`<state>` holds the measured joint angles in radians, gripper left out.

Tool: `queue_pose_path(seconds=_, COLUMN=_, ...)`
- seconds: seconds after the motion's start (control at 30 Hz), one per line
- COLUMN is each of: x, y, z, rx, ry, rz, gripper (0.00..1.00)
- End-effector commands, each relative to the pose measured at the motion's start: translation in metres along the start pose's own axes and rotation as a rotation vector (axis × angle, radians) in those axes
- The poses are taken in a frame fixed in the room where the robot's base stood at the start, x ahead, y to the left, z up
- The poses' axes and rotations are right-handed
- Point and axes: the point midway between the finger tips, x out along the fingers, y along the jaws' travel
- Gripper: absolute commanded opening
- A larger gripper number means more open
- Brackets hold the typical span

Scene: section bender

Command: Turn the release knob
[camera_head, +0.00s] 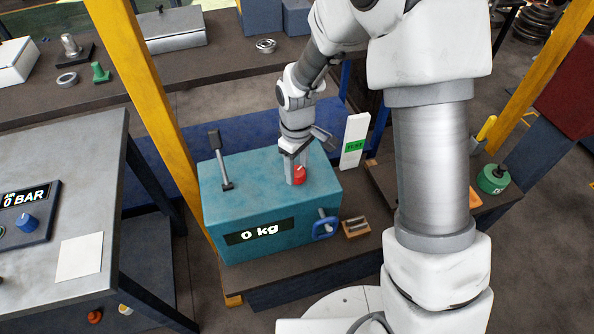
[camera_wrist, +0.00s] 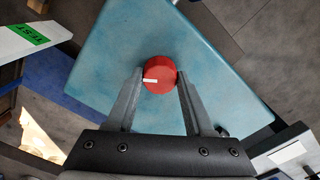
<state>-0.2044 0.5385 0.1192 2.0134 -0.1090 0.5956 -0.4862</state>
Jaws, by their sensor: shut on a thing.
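The release knob (camera_wrist: 160,74) is round and red with a white pointer line, on the top face of a teal box (camera_head: 262,208). In the wrist view the pointer line aims left. The knob also shows in the head view (camera_head: 299,175), partly covered by my gripper. My gripper (camera_wrist: 159,84) comes down onto the knob from above. Its two grey fingers sit on either side of the knob and are shut on it.
A grey lever (camera_head: 220,160) stands on the box's top left. A white "TEST" panel (camera_head: 354,143) stands behind right. A yellow post (camera_head: 150,100) rises close to the left. A grey table (camera_head: 90,150) with an "AIR 0 BAR" panel is further left.

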Motion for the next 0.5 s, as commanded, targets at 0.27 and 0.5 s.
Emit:
queue_pose_path(seconds=0.27, x=0.001, y=0.0001, z=-0.0006, rx=0.257, ry=0.002, rz=0.002, gripper=0.0)
queue_pose_path(seconds=0.5, x=0.0006, y=0.0, z=-0.0003, rx=0.44, ry=0.0, rz=0.001, gripper=0.0)
